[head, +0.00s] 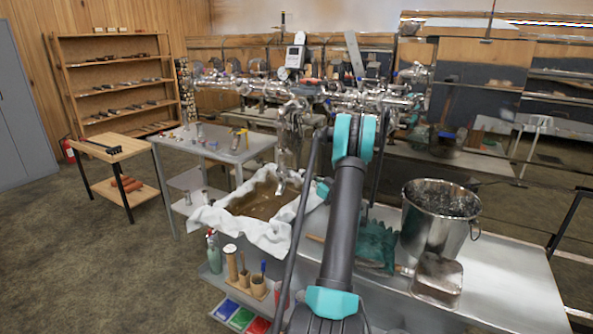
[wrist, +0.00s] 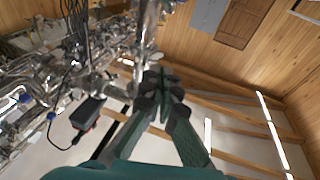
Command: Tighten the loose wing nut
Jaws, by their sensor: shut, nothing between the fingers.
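The wing nut cannot be picked out in either view; the fittings are too small and cluttered to tell. Shiny steel pipework (head: 375,100) of the evaporator runs across the middle of the head view behind my arm. It also shows in the wrist view (wrist: 45,75) at the left, with a steel pipe (wrist: 147,25) rising at the top centre. My gripper (wrist: 163,82) is shut and empty in the wrist view, its dark fingertips together just below that pipe in the picture. I cannot tell whether they touch it. My arm hides part of the pipework in the head view.
A steel bucket (head: 437,220) and green gloves (head: 375,245) are on the metal bench (head: 510,285). A cloth-lined tray of brown liquid (head: 262,200) is left of my arm. A grey table (head: 225,148) stands further left; the floor (head: 90,245) at front left is clear.

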